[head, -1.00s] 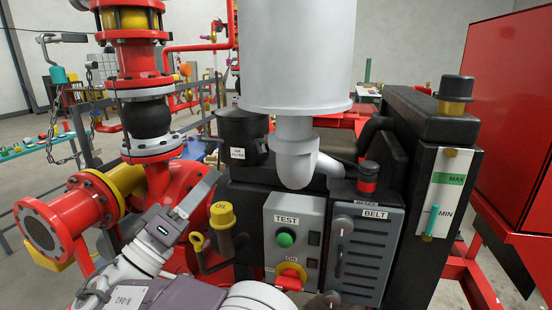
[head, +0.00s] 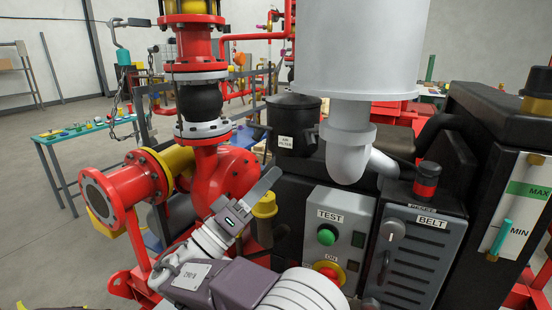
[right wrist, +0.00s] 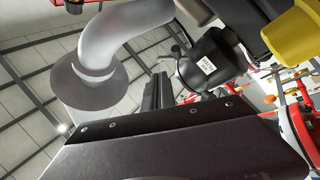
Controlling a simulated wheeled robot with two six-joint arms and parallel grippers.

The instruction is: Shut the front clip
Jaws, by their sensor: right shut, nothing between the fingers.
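The black air filter canister (head: 294,112) with its white label stands behind the control panel, left of the white bent pipe. A thin dark lever, perhaps the clip, sticks out at its left side (head: 255,126); I cannot tell if this is the front one. The canister also shows in the right wrist view (right wrist: 222,72), with a small lever-like part (right wrist: 180,52) at its left edge. My right gripper (head: 268,180) is shut and empty, in front of and below the canister, apart from it in the picture. My left gripper is not in view.
A yellow-capped filler (head: 265,205) stands close beside my right gripper. Red pump piping (head: 225,180) is to the left. The TEST panel (head: 338,235), BELT cover (head: 425,255) and large white cylinder (head: 360,50) crowd the right.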

